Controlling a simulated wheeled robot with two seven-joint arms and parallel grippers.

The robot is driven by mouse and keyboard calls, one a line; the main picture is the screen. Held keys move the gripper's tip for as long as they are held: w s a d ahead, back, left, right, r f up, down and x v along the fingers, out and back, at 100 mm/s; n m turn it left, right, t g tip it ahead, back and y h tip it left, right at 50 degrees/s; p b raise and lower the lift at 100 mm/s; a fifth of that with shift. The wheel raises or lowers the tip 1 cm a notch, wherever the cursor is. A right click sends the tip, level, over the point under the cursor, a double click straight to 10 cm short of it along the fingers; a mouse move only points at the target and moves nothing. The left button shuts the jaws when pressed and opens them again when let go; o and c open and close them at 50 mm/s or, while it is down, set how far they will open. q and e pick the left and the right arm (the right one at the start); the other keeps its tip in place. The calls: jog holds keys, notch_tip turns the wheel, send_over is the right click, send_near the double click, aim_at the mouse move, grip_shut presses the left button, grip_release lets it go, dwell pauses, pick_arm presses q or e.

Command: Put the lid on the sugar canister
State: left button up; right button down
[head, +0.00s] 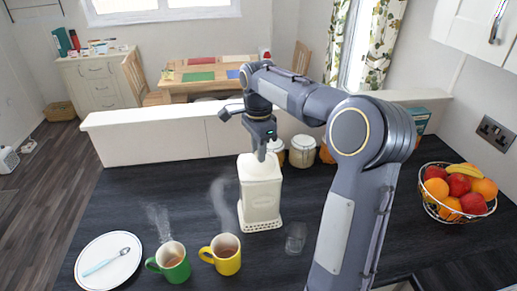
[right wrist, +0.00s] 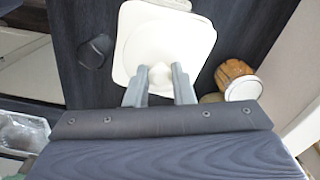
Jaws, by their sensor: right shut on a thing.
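The cream sugar canister (head: 261,201) stands upright on the dark counter, with raised lettering low on its front. My right gripper (head: 260,153) is directly above it, pointing down. In the right wrist view the fingers (right wrist: 159,76) are shut on the knob of the white lid (right wrist: 165,38), a square with rounded corners. The lid is over the canister's top, and a second pale edge shows just beyond its outline. I cannot tell whether the lid touches the rim or hovers slightly above it. My left gripper is not in view.
A small clear glass (head: 296,237) stands right of the canister. Steaming green (head: 172,263) and yellow (head: 226,257) mugs stand in front, with a plate and spoon (head: 108,262) at left. Jars (head: 302,151) stand behind; a fruit basket (head: 458,192) is at right.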

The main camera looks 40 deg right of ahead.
jog(key=shift+f+b, duration=0.3)
jog(key=shift+f, duration=0.2)
jog(key=c, duration=1.5)
grip_release()
jog(key=shift+r, duration=0.1)
jog(key=shift+r+p, duration=1.25)
jog(key=shift+r, duration=0.55)
notch_tip(320, 180, up, 7)
jog(key=shift+r, duration=0.2)
